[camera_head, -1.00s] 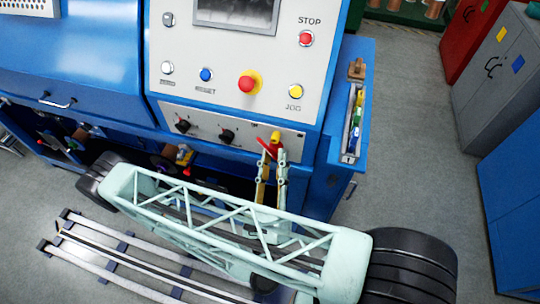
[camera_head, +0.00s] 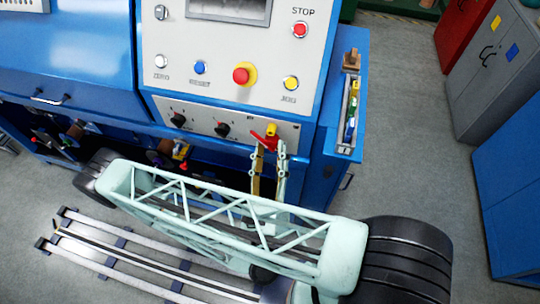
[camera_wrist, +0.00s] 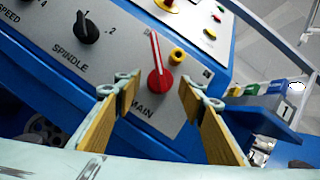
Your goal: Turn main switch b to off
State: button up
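The main switch is a red rotary knob (camera_wrist: 160,79) above the printed word MAIN on the light control panel. In the wrist view its long handle points up and slightly left. It also shows as a red shape (camera_head: 266,138) in the head view, partly behind my fingers. My gripper (camera_wrist: 160,97) is open, with one yellow-faced finger on each side of the knob. No contact with the knob is visible. In the head view my gripper (camera_head: 269,150) is in front of the panel's lower right part. The off mark is not readable.
A small yellow part (camera_wrist: 177,55) sits beside the red handle. The black spindle knob (camera_wrist: 86,28) is to the left. A red-on-yellow button (camera_head: 243,74) and a yellow jog button (camera_head: 290,83) are above. A narrow tray (camera_head: 350,110) stands to the right.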

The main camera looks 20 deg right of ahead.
jog(key=shift+s+a+f, duration=0.1)
jog(key=shift+s, duration=0.1)
jog(key=v, duration=1.1)
dwell(1.9)
jog(key=shift+s+f, duration=0.1)
jog(key=shift+s, duration=0.1)
jog(key=shift+h, duration=0.3)
dwell(0.5)
